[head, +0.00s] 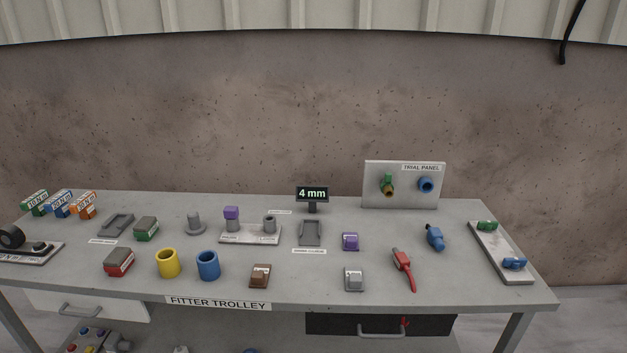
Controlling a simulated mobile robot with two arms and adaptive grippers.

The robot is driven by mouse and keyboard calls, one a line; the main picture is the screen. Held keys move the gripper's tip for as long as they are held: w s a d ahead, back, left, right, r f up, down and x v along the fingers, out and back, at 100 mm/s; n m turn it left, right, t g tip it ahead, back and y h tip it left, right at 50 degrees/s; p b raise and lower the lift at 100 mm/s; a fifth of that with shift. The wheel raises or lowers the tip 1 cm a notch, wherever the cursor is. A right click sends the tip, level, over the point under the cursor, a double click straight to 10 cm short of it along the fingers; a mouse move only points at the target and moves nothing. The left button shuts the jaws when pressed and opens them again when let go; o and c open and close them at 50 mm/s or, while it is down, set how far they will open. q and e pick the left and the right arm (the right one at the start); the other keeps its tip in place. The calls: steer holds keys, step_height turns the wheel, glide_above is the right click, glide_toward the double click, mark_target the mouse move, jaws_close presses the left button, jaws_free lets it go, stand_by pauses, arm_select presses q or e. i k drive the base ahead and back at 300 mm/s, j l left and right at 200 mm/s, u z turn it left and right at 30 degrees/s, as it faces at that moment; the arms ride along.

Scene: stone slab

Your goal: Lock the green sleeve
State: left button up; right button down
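A grey upright board labelled TRIAL PANEL (405,199) stands at the back right of the table. On its left half is a green fitting (386,179), apparently the green sleeve, with a brass-coloured round end (389,191) facing me. A small green part sticks up at its top; whether the sleeve is locked cannot be told at this size. A blue round fitting (426,185) sits on the panel's right half. Neither of my grippers is in view.
The grey table (330,284) carries a blue connector (435,237), a red-handled tool (403,268), a purple block (350,241) and a tray (503,258) at right. A display (312,194) reads 4 mm. Yellow (168,263) and blue (208,265) cups stand at front left.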

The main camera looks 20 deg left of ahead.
mark_target(388, 176)
steer(key=u, duration=0.25)
steer(key=i+j+u, duration=0.2)
steer(key=i+u, duration=0.65)
steer(key=i, duration=0.2)
